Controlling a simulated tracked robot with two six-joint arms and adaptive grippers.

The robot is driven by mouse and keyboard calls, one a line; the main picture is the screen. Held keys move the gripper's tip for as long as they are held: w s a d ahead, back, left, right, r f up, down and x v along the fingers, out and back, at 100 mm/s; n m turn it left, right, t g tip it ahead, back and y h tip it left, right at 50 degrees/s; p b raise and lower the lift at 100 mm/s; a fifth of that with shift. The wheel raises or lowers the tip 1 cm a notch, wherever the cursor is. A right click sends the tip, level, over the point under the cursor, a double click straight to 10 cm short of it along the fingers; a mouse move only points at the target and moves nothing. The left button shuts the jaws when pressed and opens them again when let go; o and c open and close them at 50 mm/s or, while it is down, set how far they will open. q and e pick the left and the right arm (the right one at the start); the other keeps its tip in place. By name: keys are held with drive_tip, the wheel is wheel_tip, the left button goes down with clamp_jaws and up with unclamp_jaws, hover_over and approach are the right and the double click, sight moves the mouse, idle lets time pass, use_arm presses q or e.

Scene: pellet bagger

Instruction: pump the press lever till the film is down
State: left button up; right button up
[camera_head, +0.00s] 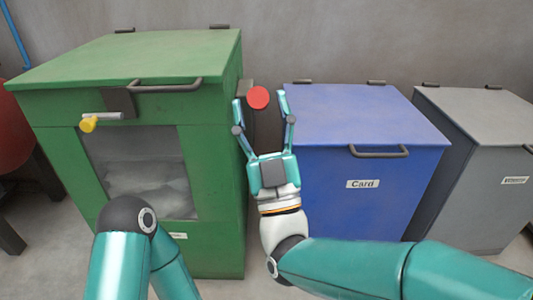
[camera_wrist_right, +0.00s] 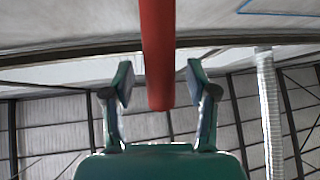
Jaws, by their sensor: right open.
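The green press (camera_head: 210,160) stands at the left, with whitish film (camera_head: 145,180) behind its front window. The press lever's red grip (camera_head: 258,97) shows end-on beside the press's right side, by a dark part. My right gripper (camera_head: 261,96) is open, its two fingers on either side of the red grip. In the right wrist view the red grip (camera_wrist_right: 158,55) runs down between the open fingers (camera_wrist_right: 158,85), with a gap on both sides. My left arm shows at the lower left of the head view, but its gripper does not show.
A yellow-ended latch (camera_head: 88,124) and a dark handle (camera_head: 165,86) stick out from the press front. A blue Card bin (camera_head: 365,135) stands close on the right, with a grey bin (camera_head: 480,160) beyond it. A red rounded object (camera_head: 12,130) is at the left edge.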

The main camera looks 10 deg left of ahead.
drive_tip(key=v, duration=1)
